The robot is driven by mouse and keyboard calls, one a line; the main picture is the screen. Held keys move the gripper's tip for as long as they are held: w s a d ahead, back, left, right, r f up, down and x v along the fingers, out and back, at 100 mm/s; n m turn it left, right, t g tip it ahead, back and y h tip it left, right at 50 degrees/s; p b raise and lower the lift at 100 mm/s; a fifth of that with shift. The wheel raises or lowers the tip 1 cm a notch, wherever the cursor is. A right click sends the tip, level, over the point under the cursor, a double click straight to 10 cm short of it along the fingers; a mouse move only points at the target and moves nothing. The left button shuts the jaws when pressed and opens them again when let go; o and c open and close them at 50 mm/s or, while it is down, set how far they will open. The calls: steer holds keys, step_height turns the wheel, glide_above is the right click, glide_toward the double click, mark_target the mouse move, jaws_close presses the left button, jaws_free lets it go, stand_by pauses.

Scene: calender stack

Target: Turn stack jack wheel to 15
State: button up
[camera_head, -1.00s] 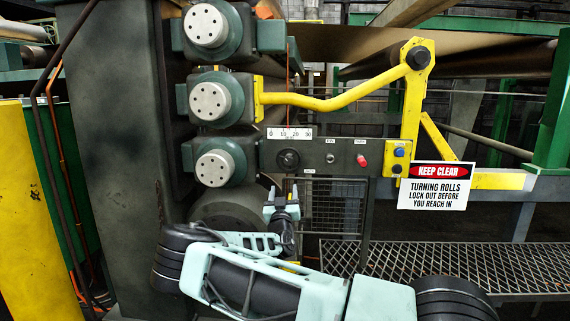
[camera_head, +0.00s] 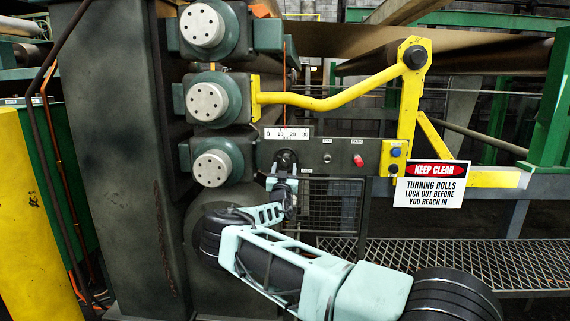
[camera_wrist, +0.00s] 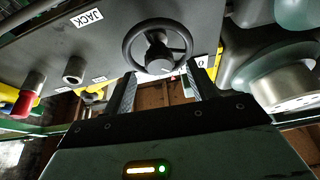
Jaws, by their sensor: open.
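The jack wheel is a small black handwheel (camera_head: 285,158) on the dark control panel, just under a white scale (camera_head: 287,132) marked from 0 to 30. The scale's pointer is too small to read. In the wrist view the wheel (camera_wrist: 184,42) shows its round rim, spokes and hub, near a JACK label (camera_wrist: 88,18). My gripper (camera_head: 284,178) is open and just below the wheel in the head view. In the wrist view its two fingers (camera_wrist: 161,80) stand apart at the wheel's near side, with nothing held; whether they touch the rim I cannot tell.
A KEEP CLEAR sign (camera_head: 431,184) hangs farther right. Roll end housings (camera_head: 212,168) stand close on the left.

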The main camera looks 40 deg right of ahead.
mark_target(286, 160)
steer(key=shift+x, duration=1.35)
steer(key=c, duration=1)
steer(key=shift+n+t, duration=0.4)
steer(key=shift+n, duration=0.1)
steer(key=n+y+b, duration=0.1)
steer(key=n, duration=0.1)
steer(key=n+t+y+b, duration=0.1)
steer(key=n, duration=0.1)
steer(key=shift+s+d+f+t+b, duration=0.1)
steer(key=shift+s+t+b, duration=0.05)
steer(key=shift+t+b, duration=0.15)
steer(key=n+y+b, duration=0.1)
steer(key=n, duration=0.3)
steer(key=n+t+y+b, duration=0.1)
steer(key=n+y, duration=0.1)
steer(key=n, duration=0.2)
steer(key=shift+y, duration=0.3)
steer(key=shift+r+n, duration=0.2)
steer(key=shift+n, duration=0.1)
